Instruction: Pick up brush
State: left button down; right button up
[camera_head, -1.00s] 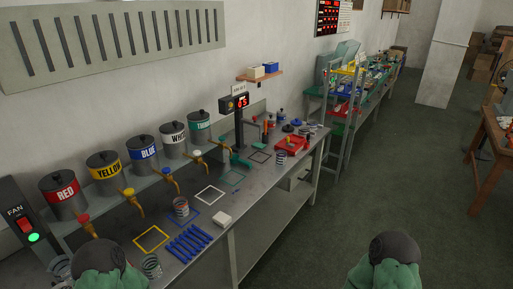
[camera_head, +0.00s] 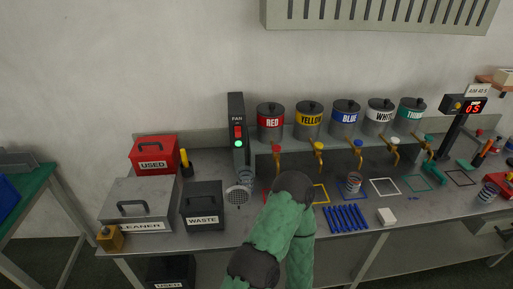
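I cannot clearly make out a brush. An upright tool with a yellow and black handle (camera_head: 184,161) stands beside the red USED box at the left of the bench; I cannot tell whether it is a brush. My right gripper is not in view.
The metal bench holds a CLEANER box (camera_head: 135,207), a WASTE bin (camera_head: 203,207), a red USED box (camera_head: 154,155) and a fan switch (camera_head: 238,135). Paint drums such as the red one (camera_head: 270,122) stand behind, above taps. A white block (camera_head: 387,217) lies nearby.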

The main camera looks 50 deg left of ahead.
aim_at(184, 156)
jog(key=u, duration=1.85)
